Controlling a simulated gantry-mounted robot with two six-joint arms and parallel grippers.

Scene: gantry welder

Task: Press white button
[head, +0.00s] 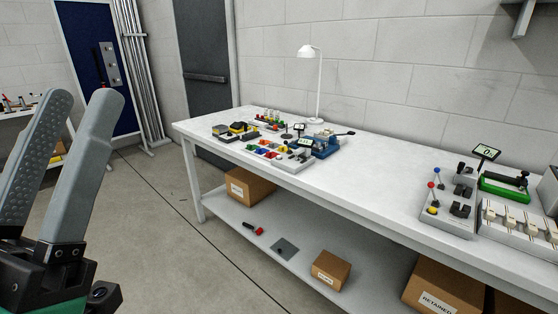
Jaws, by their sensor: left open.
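My left gripper (88,100) is large in the near left of the head view. Its two grey fingers are apart with nothing between them. It is in the air, well away from the white workbench (375,168). A group of small devices with coloured parts, including a tray with red, blue and yellow pieces (268,151), stands on the bench's left half. I cannot make out a white button for certain at this size. My right gripper is not in view.
A white desk lamp (319,85) stands at the back of the bench. A grey fixture with coloured knobs (449,205) and a green device (503,187) are at the right. Cardboard boxes (331,270) sit on the lower shelf. The bench middle is clear.

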